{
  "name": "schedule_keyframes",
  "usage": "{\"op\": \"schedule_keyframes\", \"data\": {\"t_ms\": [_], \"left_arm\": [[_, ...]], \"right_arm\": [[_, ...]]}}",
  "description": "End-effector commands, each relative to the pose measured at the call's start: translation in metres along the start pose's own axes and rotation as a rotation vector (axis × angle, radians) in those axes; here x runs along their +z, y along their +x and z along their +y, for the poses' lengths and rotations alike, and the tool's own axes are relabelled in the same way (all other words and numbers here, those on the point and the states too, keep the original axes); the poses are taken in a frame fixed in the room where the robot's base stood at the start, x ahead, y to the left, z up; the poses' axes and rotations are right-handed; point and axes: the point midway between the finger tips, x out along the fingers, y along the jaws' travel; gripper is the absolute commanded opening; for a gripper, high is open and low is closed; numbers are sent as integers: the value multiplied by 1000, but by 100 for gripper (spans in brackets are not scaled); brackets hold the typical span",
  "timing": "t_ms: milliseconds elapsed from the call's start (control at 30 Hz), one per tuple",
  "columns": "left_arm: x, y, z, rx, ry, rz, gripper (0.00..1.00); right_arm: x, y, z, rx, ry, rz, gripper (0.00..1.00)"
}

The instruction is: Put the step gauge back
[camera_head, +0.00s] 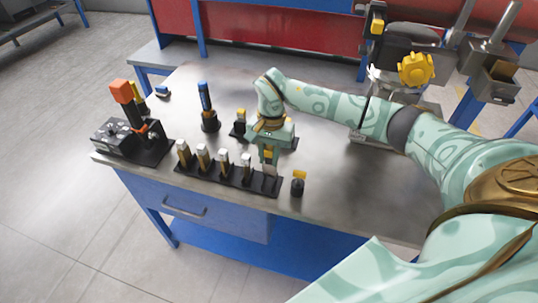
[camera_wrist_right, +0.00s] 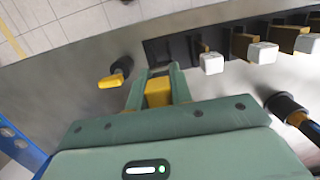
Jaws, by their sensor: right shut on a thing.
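My right gripper (camera_head: 268,166) is shut on a small yellow-topped piece, which I take to be the step gauge; its yellow part shows between the fingers in the right wrist view (camera_wrist_right: 158,92). The gripper points down at the right end of a long black rack (camera_head: 222,178). Several brass pieces with pale tops (camera_head: 203,155) stand upright in the rack, left of the gripper. The fingers hide the lower end of the held piece, so I cannot tell whether it is seated in the rack. My left gripper is not in view.
A black knob with a yellow top (camera_head: 298,183) stands close right of the rack. Behind it stand a blue-topped tool (camera_head: 206,108) and a black holder (camera_head: 239,126). A device with an orange block (camera_head: 121,92) occupies the left end. The metal tabletop (camera_head: 345,190) is clear at front right.

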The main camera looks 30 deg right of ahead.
Motion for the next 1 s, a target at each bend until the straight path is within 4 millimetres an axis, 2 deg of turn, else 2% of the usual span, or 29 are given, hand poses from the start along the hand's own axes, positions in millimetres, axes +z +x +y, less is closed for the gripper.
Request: {"op": "schedule_keyframes", "data": {"t_ms": [533,567,667,700,1000], "left_arm": [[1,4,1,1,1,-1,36],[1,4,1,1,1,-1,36],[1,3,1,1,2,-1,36],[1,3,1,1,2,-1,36],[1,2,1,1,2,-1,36]], "right_arm": [[-2,9,0,-1,1,2,0],[-2,9,0,0,1,2,27],[-2,8,0,0,0,1,55],[-2,8,0,0,0,1,58],[-1,5,0,-1,0,0,58]]}}
